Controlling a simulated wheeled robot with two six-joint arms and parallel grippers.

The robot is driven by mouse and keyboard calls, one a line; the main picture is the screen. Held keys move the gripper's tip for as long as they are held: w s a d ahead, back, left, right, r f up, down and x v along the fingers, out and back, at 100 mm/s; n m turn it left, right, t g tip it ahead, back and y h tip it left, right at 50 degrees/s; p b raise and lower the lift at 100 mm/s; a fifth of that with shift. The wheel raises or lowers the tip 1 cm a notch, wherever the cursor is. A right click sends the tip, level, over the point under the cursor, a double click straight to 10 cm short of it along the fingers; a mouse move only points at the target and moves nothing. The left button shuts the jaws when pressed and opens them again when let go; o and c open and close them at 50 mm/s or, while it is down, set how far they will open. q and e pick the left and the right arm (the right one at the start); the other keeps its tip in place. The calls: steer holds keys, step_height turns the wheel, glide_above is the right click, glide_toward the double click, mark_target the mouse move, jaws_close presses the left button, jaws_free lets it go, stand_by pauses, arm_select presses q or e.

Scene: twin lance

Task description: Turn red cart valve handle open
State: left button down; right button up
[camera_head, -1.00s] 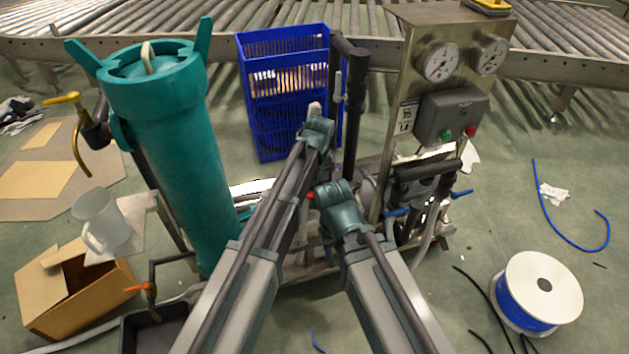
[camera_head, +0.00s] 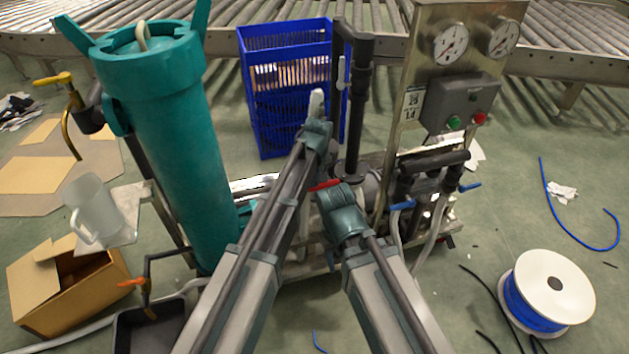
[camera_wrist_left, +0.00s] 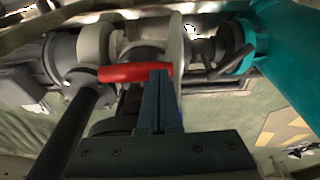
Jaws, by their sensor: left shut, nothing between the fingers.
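The red valve handle (camera_head: 325,185) shows as a short bar between my two arms in the head view, partly hidden by my right arm. In the left wrist view the red handle (camera_wrist_left: 135,73) lies sideways across the pipework. My left gripper (camera_wrist_left: 161,88) is shut and empty, with its fingertips at the right end of the handle in that picture. I cannot tell whether they touch it. In the head view my left wrist is above the handle and its fingers are hard to make out. My right gripper is hidden.
A teal filter column (camera_head: 170,150) stands on the left and a gauge panel (camera_head: 470,65) on the right. A black vertical pipe (camera_head: 354,110) rises behind my arms, near a blue crate (camera_head: 285,85). A cable spool (camera_head: 550,290) and a cardboard box (camera_head: 65,285) stand on the floor.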

arm_select(q)
step_height(320, 180, down, 7)
steer(key=a+t+h+b, duration=0.1)
steer(key=t+h+b, duration=0.1)
steer(key=h+b, duration=0.4)
steer(key=shift+s+a+n+t+h+b, duration=0.2)
steer(key=shift+s+n+t+h+b, duration=0.15)
steer(key=shift+b, duration=2.4)
steer(key=shift+w+d+f, duration=0.15)
